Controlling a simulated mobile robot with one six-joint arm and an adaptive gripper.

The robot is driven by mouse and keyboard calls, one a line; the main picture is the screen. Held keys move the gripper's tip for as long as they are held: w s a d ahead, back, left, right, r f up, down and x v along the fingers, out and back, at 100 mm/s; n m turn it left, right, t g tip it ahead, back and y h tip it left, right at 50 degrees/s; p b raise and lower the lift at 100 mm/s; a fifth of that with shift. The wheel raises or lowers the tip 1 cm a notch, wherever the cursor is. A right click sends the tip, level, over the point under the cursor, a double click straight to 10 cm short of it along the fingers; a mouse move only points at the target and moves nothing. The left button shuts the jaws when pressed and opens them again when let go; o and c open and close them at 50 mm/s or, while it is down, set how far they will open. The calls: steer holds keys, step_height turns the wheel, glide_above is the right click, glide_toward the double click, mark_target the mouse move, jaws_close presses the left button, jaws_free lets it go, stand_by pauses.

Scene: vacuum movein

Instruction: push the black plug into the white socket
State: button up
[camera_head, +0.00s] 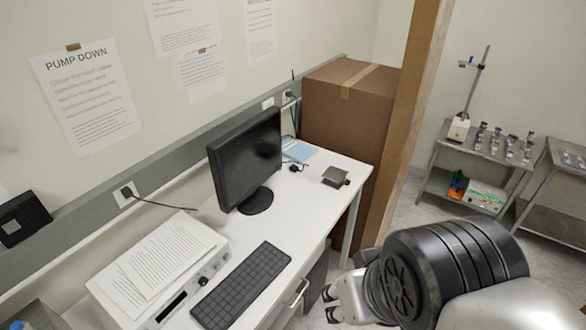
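A small black plug (296,168) appears to lie on the white desk, right of the monitor, near a blue sheet; it is small in view. A white socket (268,103) is on the grey wall rail behind the monitor, with nothing visible in it. Beside it, another white socket (288,95) has a dark plug in it with a black cable. My gripper (330,304) is at the lower middle, in front of the desk and well apart from the plug. Its two dark fingertips are apart with nothing seen between them.
The monitor (246,160), keyboard (242,286) and a white device with papers (165,265) stand on the desk. A left wall socket (126,194) holds a black plug with a cable. A cardboard box (345,112) and wooden post (404,130) stand behind the desk's right end.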

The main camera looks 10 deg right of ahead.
steer(key=shift+f, duration=0.1)
step_height(320, 180, down, 20)
steer(key=b, duration=2)
steer(key=shift+f+b, duration=0.2)
steer(key=shift+b, duration=0.1)
steer(key=shift+r, duration=0.1)
